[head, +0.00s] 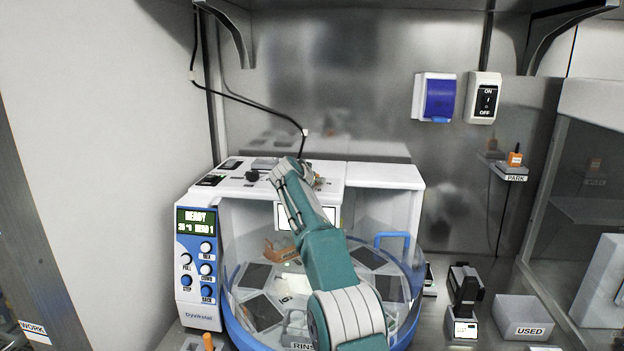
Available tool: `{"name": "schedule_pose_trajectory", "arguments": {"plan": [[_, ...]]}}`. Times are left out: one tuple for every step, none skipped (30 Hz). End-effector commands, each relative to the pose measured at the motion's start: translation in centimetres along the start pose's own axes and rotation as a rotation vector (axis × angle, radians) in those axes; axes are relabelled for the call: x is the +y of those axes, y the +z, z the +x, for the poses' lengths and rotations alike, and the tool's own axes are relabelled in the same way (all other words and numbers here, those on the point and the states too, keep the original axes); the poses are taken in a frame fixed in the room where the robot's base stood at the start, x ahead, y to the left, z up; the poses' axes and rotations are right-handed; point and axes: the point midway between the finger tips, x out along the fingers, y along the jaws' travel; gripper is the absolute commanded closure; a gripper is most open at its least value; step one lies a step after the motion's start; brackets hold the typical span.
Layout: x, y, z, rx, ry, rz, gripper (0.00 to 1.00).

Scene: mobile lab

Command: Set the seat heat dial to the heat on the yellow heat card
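A white and blue machine with a round clear-walled basin (235,315) stands on the bench. Its front panel (197,265) has a lit display (197,220) that seems to read READY, with a second line too small to read surely. Several white and blue round buttons sit below it. A small black knob (252,176) is on the machine's white top; I cannot tell if it is the seat heat dial. I cannot make out a yellow heat card. My gripper (303,176) is at the machine's top, right of the knob, mostly hidden behind my arm; its fingers are not clear.
A box marked USED (525,318) and a black device (464,290) stand on the bench at right. A PARK shelf (510,174) holds an orange piece. An ON/OFF switch (484,98) and a blue-covered box (437,98) are on the back wall. A cable hangs over the machine's top.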

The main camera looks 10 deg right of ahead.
Motion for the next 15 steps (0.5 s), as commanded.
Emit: {"name": "schedule_pose_trajectory", "arguments": {"plan": [[0.07, -0.24, -0.14, 0.004, 0.0, 0.002, 0.1], [0.09, -0.3, -0.17, 0.004, 0.0, 0.002, 0.1], [0.11, -0.34, -0.2, 0.005, 0.0, 0.002, 0.1], [0.12, -0.37, -0.21, 0.005, 0.0, 0.002, 0.1], [0.14, -0.39, -0.21, 0.006, 0.0, 0.002, 0.1], [0.15, -0.41, -0.22, 0.006, 0.0, 0.002, 0.1], [0.16, -0.43, -0.22, 0.006, 0.0, 0.002, 0.1], [0.17, -0.44, -0.23, 0.007, 0.0, 0.002, 0.1], [0.18, -0.46, -0.23, 0.007, 0.0, 0.002, 0.1], [0.19, -0.48, -0.24, 0.007, 0.0, 0.003, 0.1], [0.2, -0.5, -0.27, 0.007, 0.0, 0.003, 0.1], [0.2, -0.54, -0.34, 0.008, 0.0, 0.003, 0.1], [0.2, -0.56, -0.42, 0.008, 0.0, 0.003, 0.1], [0.18, -0.59, -0.53, 0.008, 0.0, 0.003, 0.1], [0.17, -0.62, -0.73, 0.008, 0.0, 0.002, 0.1]]}}
